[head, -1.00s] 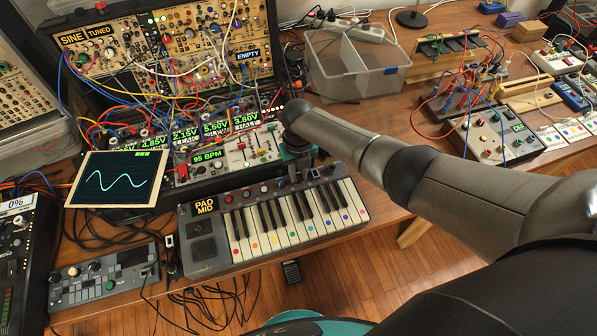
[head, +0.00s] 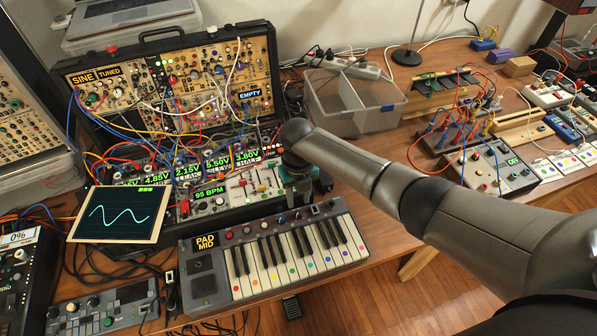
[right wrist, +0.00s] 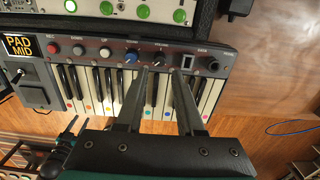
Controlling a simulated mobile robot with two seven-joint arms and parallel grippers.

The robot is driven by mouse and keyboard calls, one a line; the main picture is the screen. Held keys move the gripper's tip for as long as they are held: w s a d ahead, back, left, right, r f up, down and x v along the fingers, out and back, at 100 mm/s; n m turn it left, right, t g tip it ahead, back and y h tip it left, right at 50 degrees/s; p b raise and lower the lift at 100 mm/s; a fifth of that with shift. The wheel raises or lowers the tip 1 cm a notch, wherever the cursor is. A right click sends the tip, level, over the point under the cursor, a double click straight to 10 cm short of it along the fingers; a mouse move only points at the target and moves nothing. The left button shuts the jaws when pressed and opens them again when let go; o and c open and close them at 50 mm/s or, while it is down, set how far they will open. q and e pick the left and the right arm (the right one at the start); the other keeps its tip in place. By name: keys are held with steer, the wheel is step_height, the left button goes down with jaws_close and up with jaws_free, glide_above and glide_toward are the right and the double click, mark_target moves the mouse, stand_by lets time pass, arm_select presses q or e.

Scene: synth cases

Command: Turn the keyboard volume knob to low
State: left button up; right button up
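The keyboard (head: 203,285) lies at the front of the table, its small screen reading PAD MID; it also shows in the right wrist view (right wrist: 30,75). The black volume knob (right wrist: 158,57) stands in the top control row, right of a blue knob (right wrist: 131,57). My right gripper (right wrist: 160,72) is open, its two fingers apart above the keys, with the knob just beyond and between the tips. Nothing shows between the fingers. Whether a finger touches the panel cannot be told. In the head view my right gripper is above the panel's right half, mostly hidden by my wrist. My left gripper is out of view.
A synth rack with patch cables and a 95 BPM display (head: 209,192) stands close behind the keyboard. A tablet-like screen (head: 120,215) with a wave is at left. A clear plastic bin (head: 355,105) is behind my right arm. Bare table lies right of the keyboard.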

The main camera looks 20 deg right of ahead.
mark_target(298, 213)
step_height(298, 213, up, 9)
steer(key=p, duration=0.1)
steer(key=shift+r, duration=0.15)
stand_by(0.5)
